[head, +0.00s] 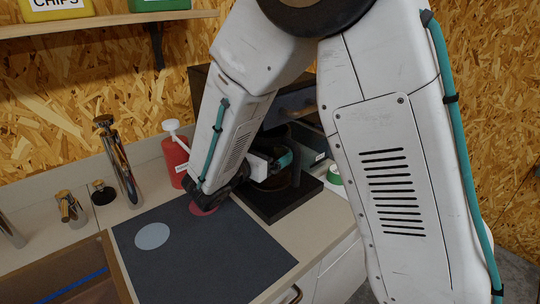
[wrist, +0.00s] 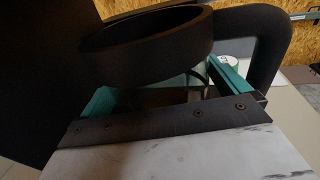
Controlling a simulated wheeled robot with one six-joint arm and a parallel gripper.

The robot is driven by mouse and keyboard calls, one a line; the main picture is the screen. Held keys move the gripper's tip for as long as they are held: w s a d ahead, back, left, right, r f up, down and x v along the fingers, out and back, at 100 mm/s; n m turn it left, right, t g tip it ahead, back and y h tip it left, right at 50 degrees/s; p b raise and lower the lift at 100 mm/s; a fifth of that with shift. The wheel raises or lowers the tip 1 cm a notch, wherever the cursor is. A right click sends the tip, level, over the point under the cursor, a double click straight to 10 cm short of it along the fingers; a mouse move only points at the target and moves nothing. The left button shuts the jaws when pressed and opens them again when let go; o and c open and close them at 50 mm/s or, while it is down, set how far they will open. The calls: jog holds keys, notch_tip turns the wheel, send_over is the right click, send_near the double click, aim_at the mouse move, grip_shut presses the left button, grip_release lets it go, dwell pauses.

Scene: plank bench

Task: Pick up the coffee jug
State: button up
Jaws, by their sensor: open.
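The coffee jug shows close up in the wrist view as a dark round collar (wrist: 150,62) with a thick black handle (wrist: 268,40) curving down on the right. In the head view the jug is dark and mostly hidden by my arm, at the black coffee machine (head: 262,204). My gripper (head: 274,162) is at the jug there, with a teal finger showing. In the wrist view my gripper (wrist: 165,92) is open, its teal fingers apart below the collar, one on each side. I cannot tell whether either finger touches the jug.
A red pump bottle (head: 175,158) stands left of my gripper. A dark mat (head: 205,258) with a grey disc (head: 152,236) and a red disc (head: 203,209) lies in front. A metal tap (head: 120,165) is at left. A green-and-white roll (head: 334,175) sits right of the machine.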

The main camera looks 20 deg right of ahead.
jog(key=c, duration=1.1)
